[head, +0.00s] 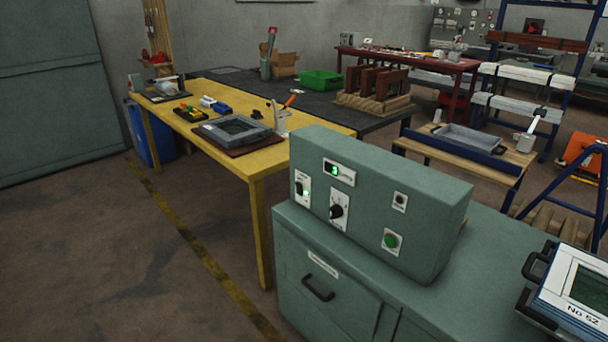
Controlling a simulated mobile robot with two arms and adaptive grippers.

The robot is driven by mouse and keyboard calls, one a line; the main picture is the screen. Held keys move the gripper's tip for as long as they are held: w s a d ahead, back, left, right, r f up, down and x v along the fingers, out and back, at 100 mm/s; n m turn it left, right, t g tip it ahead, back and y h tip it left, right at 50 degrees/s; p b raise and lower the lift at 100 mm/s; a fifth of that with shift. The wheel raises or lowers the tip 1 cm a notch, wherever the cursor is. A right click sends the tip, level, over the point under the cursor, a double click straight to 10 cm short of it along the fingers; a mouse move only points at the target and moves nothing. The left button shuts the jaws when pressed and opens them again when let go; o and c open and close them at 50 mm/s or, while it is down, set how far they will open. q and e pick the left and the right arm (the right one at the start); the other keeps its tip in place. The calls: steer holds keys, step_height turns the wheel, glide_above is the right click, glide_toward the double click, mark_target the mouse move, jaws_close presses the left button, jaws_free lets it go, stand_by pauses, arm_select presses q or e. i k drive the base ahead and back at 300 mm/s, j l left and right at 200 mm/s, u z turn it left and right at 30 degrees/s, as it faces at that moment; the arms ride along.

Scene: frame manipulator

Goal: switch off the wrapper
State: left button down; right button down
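A grey-green control box (425,205), which seems to belong to the wrapper, stands on a grey-green cabinet (325,300) in the head view. A small display (338,172) shows a lit green digit that looks like 3. Below it is a black rotary knob (337,212). To the right are a small dark button (400,201) and a round green button (391,241). Neither of my grippers is in view.
A framed device labelled No 52 (585,312) with black handles lies at the cabinet's right end. A yellow table (262,163) behind holds a grey frame (236,129) and tools. The floor left of the cabinet (120,260) is clear, with a worn yellow line.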

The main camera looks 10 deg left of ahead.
mark_target(299, 191)
steer(key=i+j+z, duration=0.1)
steer(key=j, duration=0.25)
steer(key=i+j+z, duration=0.25)
steer(key=j, duration=0.5)
steer(key=i+j+z, duration=0.1)
steer(key=i+j, duration=0.15)
steer(key=j, duration=0.1)
